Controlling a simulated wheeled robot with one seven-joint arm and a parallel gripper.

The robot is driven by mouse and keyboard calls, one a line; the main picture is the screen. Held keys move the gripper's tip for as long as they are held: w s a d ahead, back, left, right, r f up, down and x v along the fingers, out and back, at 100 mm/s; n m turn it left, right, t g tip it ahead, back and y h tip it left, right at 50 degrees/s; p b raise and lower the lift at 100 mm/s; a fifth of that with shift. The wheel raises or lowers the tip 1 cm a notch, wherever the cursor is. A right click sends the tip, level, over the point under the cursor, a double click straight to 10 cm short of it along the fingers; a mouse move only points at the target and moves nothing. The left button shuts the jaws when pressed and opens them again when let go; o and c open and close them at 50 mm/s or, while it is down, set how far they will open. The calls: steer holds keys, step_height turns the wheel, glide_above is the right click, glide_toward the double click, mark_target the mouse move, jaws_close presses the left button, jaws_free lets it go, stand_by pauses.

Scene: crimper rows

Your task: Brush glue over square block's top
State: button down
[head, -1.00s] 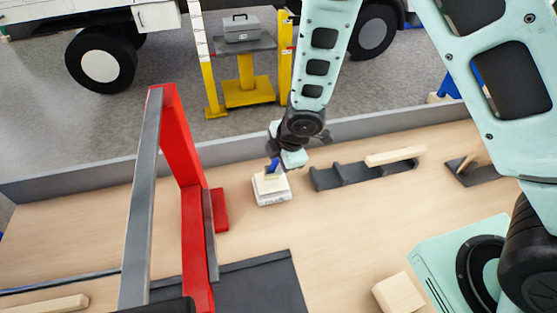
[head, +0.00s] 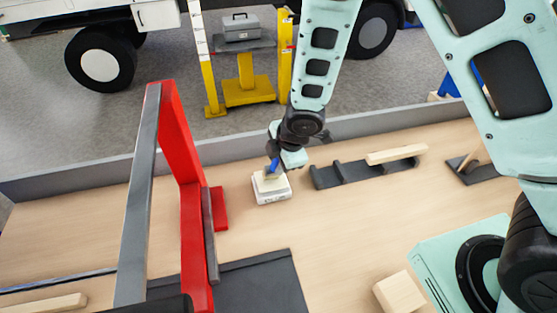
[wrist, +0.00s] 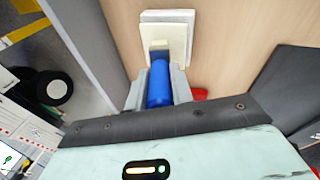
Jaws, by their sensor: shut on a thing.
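My gripper (head: 274,163) is shut on the blue handle of a brush (wrist: 158,85), seen between its fingers in the wrist view. The brush points down at a small white, low square-sided piece (head: 273,196) with a cream part on top. The brush's cream head (wrist: 159,50) overlaps that top in the wrist view; I cannot tell whether it touches. The white piece also shows at the top of the wrist view (wrist: 168,17). A pale wooden block (head: 400,292) with square-looking faces sits apart at the front right.
A red and grey frame (head: 182,170) stands left of the brush. A dark rack (head: 345,176) with a wooden bar (head: 396,155) lies to the right. A dark mat (head: 262,285) is in front. The wooden table (head: 335,225) between is clear.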

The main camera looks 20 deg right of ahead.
steer(key=shift+f+b, duration=0.75)
steer(key=shift+f, duration=0.05)
stand_by(1.9)
steer(key=shift+r, duration=0.1)
steer(key=shift+r+p, duration=2.95)
steer(key=shift+r, duration=0.55)
steer(key=shift+f, duration=0.1)
